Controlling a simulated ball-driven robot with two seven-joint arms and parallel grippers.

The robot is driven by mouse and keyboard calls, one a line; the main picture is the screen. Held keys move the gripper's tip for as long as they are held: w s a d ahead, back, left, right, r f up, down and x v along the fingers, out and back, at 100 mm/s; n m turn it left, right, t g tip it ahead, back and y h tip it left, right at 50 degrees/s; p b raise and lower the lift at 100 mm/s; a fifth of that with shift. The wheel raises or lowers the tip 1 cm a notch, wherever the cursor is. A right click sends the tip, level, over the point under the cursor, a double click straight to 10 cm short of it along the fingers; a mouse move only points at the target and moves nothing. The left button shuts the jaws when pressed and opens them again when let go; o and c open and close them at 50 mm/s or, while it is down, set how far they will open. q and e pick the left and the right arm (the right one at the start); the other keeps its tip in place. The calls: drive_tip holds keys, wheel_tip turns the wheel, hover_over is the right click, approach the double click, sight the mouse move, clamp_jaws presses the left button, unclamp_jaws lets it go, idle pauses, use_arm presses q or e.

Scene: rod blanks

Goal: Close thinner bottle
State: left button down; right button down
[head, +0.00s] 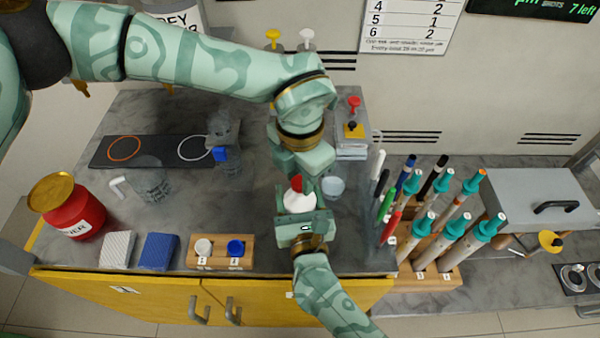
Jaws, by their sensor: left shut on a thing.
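The thinner bottle (298,200) looks like a white bottle with a sloping shoulder, right of the middle of the bench. A red cap (296,183) is at its top; I cannot tell whether it is seated on the neck or just above it. My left gripper (300,176) reaches down from above and is shut on the red cap, its fingers partly covering it. My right gripper (299,207) comes in from the front edge, with fingers on both sides of the bottle, and appears shut on it. The bottle's lower part is hidden behind this gripper.
A clear cup (333,187) stands close right of the grippers. A rack of markers and teal-capped tubes (438,235) is further right. A wooden block with white and blue caps (221,252), two sponges (157,251) and a red jar (72,213) are left.

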use_arm(q)
drive_tip(key=m, duration=0.6)
drive_tip(key=shift+m, duration=0.3)
drive_tip(key=m, duration=0.9)
drive_tip(key=c, duration=1)
unclamp_jaws()
drive_tip(key=shift+c, duration=0.2)
wheel_tip(320, 180, up, 12)
